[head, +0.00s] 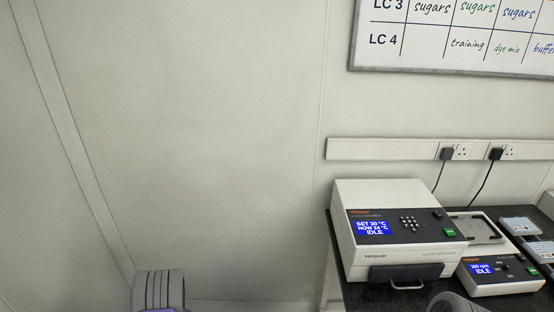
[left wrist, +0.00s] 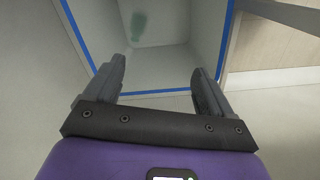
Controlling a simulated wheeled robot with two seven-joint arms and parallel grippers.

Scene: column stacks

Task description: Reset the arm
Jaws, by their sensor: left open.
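My left gripper (left wrist: 159,70) shows in the left wrist view with its two dark grey fingers spread apart. Nothing is between them. Beyond the fingers is a pale recessed area edged with blue lines, with a small dark green patch in it. In the head view only a rounded grey part of my left arm shows at the bottom left, and a grey part of my right arm at the bottom right. Neither gripper's fingers show in the head view.
A white instrument (head: 394,222) with a blue screen stands on a black bench (head: 400,297) at the right. A smaller instrument (head: 500,276) is beside it. A whiteboard (head: 455,50) and sockets (head: 461,152) are on the wall. The left side shows bare wall.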

